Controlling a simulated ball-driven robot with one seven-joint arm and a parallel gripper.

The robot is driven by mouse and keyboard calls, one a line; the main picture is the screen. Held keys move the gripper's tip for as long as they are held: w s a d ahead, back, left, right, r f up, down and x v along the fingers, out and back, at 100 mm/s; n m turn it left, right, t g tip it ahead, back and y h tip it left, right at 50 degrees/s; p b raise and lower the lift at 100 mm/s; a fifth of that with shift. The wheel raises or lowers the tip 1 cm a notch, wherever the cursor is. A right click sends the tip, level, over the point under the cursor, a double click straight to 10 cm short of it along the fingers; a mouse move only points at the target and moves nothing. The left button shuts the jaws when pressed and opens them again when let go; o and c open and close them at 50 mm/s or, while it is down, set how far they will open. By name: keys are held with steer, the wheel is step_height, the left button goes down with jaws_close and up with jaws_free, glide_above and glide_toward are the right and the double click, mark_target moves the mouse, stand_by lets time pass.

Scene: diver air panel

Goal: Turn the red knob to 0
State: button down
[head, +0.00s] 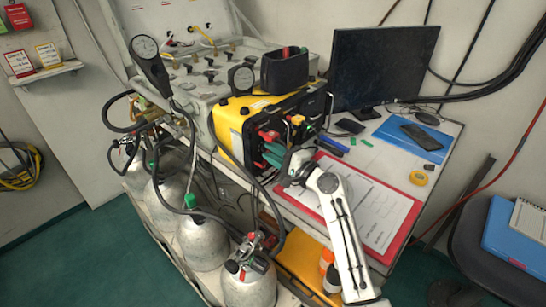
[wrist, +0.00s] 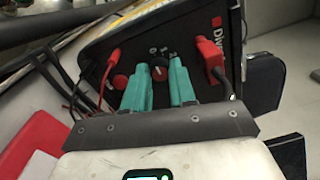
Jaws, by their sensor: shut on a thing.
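The red knob (wrist: 159,73) is on the dark front panel in the wrist view, between the teal fingers of my gripper (wrist: 160,68). The fingers are shut on it, one on each side. The knob carries a pale mark near its upper edge; small markings above it are too blurred to read. A second red knob (wrist: 120,80) sits to the left, just outside the left finger. In the head view my gripper (head: 272,153) is against the front of the yellow-cased unit (head: 232,128), and the gripped knob cannot be made out.
A red plug (wrist: 209,52) with a cable sits right of the gripper, and another red plug (wrist: 113,54) is at upper left. In the head view a red clipboard (head: 408,226) lies beside my arm, near a monitor (head: 382,66). Cylinders (head: 204,240) stand below left.

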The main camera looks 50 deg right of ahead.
steer(key=shift+f, duration=0.1)
stand_by(0.4)
steer(key=c, duration=0.9)
jaws_free()
steer(key=s+b, duration=0.1)
steer(key=s, duration=1)
steer(key=shift+d+f, duration=0.1)
steer(key=shift+f, duration=0.05)
